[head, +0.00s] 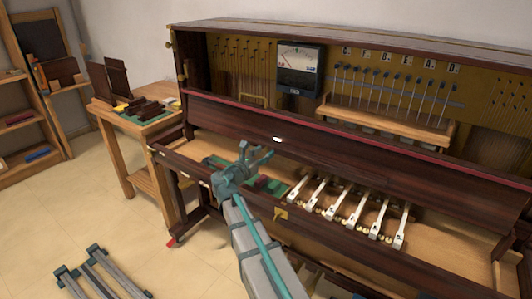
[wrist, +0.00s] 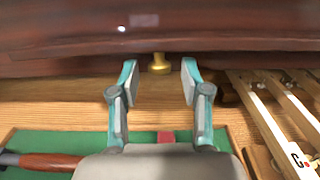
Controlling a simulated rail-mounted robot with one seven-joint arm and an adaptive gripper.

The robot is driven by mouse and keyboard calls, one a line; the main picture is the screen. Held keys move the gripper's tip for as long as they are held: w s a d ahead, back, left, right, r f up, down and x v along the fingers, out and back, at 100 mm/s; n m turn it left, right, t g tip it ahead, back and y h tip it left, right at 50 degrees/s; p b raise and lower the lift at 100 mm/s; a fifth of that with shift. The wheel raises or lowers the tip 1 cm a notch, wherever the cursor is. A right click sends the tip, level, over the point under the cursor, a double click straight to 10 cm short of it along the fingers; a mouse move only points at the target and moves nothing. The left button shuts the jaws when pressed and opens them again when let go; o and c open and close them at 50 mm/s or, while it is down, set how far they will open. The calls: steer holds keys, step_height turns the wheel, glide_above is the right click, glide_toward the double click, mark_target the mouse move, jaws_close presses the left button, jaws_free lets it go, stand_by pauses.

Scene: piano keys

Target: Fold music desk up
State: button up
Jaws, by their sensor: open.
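The music desk (head: 340,155) is a long dark red-brown panel across the piano front, below a red strip. It hangs down in front of the inside of the case. In the wrist view its glossy face (wrist: 230,30) fills the top, with a small white spot on it. A brass knob (wrist: 160,63) shows at its lower edge. My gripper (head: 260,154) is in front of the desk's lower left part. In the wrist view my gripper (wrist: 159,75) is open, its two fingers on either side of the knob, apart from it. The knob is not visible in the head view.
White keys (head: 350,208) on wooden levers lie right of my gripper. A green mat (wrist: 45,145) with a wooden-handled tool lies below it. A gauge (head: 300,70) and a rack of pins stand above. A wooden side table (head: 130,125) stands at left.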

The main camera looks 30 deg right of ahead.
steer(key=shift+x, duration=1.05)
jaws_close()
steer(key=shift+r+p, duration=0.2)
steer(key=shift+p, duration=0.2)
